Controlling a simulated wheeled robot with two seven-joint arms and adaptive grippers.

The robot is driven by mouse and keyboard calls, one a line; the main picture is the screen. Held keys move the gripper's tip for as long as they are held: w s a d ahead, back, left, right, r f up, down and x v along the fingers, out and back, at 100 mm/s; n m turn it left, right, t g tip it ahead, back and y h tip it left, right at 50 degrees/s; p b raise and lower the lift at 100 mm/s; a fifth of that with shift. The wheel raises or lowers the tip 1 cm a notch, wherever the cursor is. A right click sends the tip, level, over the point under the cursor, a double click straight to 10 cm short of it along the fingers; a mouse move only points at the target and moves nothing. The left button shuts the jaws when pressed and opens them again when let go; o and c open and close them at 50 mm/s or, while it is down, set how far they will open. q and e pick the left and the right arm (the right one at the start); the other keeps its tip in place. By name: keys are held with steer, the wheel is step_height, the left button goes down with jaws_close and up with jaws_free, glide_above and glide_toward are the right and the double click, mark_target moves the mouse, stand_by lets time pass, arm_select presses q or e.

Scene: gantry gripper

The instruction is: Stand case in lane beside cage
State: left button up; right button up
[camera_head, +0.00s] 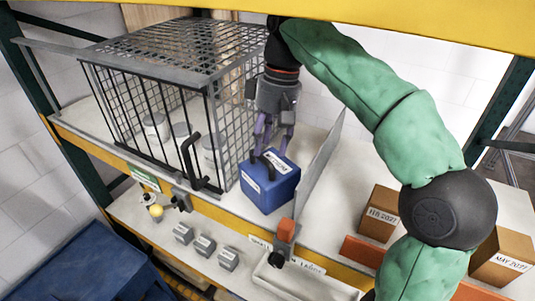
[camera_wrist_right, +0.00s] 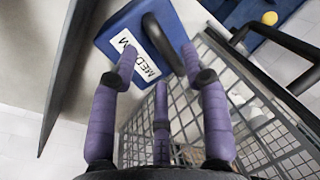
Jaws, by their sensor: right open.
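The blue case (camera_head: 268,190) stands upright on the shelf in the lane between the wire cage (camera_head: 150,75) and a grey upright divider (camera_head: 322,155). It has a black handle on top and white labels. My right gripper (camera_head: 270,142) is just above the case, its purple fingers pointing down by the handle. In the right wrist view the fingers are spread and open; the case (camera_wrist_right: 108,30) lies beyond them with its handle (camera_wrist_right: 163,45) between them. I cannot tell whether a finger touches the handle. My left gripper is not in view.
The cage's barred door has a black handle (camera_head: 192,165); pale containers stand inside. Cardboard boxes (camera_head: 380,213) stand right of the divider. Small grey blocks (camera_head: 204,245) are on the lower shelf.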

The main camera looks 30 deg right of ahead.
steer(key=shift+d+r, duration=0.15)
steer(key=shift+r, duration=0.55)
steer(key=shift+d+r, duration=0.1)
steer(key=shift+r, duration=0.55)
